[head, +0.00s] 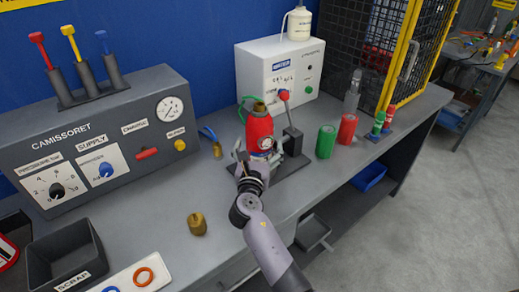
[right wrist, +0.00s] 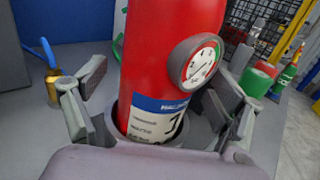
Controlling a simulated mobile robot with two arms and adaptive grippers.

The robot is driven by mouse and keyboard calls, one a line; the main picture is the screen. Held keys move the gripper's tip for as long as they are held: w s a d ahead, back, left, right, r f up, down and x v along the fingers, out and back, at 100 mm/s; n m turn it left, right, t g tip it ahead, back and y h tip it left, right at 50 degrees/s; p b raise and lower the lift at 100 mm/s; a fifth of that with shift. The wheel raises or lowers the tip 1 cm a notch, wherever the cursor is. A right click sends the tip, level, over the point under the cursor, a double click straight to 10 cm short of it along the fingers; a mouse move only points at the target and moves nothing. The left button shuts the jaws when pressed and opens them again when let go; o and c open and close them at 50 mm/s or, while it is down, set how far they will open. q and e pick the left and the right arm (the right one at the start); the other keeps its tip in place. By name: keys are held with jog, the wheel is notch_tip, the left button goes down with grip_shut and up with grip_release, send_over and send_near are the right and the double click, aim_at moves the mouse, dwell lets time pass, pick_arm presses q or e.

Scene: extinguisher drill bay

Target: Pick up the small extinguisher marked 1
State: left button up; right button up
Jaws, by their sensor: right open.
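A small red extinguisher (head: 259,130) with a brass top stands upright in a dark holder on the grey bench. In the right wrist view the red extinguisher (right wrist: 165,55) fills the middle, with a round gauge and a blue-and-white label. The label's large dark digit is partly cut off, and I cannot tell whether it is a 1 or a 7. My right gripper (head: 252,168) is at the extinguisher's near side. In the right wrist view its open fingers (right wrist: 155,108) stand on either side of the lower body, with gaps visible. My left gripper is not in view.
A lever (head: 288,120) stands close right of the extinguisher. Green (head: 326,141) and red (head: 347,129) cylinders stand further right. A brass fitting (head: 197,224) lies at the front. A control panel (head: 110,135) and a white box (head: 279,70) line the back.

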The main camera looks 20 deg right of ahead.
jog(key=shift+x, duration=1.25)
jog(key=shift+a+f, duration=0.1)
jog(key=shift+s, duration=0.1)
jog(key=shift+c, duration=0.8)
jog(key=c, duration=1.6)
jog(key=shift+c, duration=0.2)
jog(key=shift+r, duration=0.25)
